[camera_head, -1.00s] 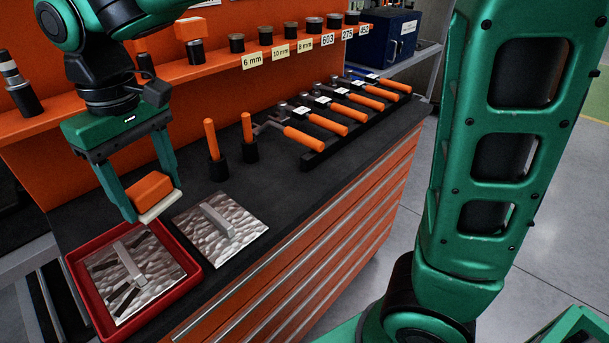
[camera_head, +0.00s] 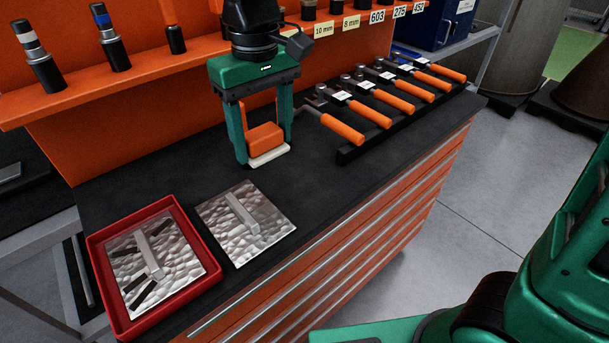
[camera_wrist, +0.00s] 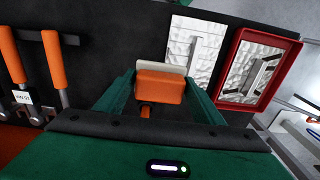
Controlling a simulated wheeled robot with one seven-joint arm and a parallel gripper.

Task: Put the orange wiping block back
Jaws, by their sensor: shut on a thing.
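The orange wiping block (camera_head: 264,138) has a pale pad along its lower edge. My gripper (camera_head: 262,150) is shut on it, with one green finger at each side, and holds it over the dark bench top behind the metal plate. In the wrist view the block (camera_wrist: 160,86) sits between my fingers (camera_wrist: 160,88), its pale pad at the far side. An orange handle end shows just below the block there. The holder for the block cannot be made out; my gripper hides part of the bench behind it.
A red tray (camera_head: 103,285) holds a plate with dark marks. A clean-looking metal plate (camera_head: 272,212) lies beside it. Several orange-handled tools lie in a black rack (camera_head: 350,154) at right. An orange shelf (camera_head: 60,107) with sockets and labels runs behind.

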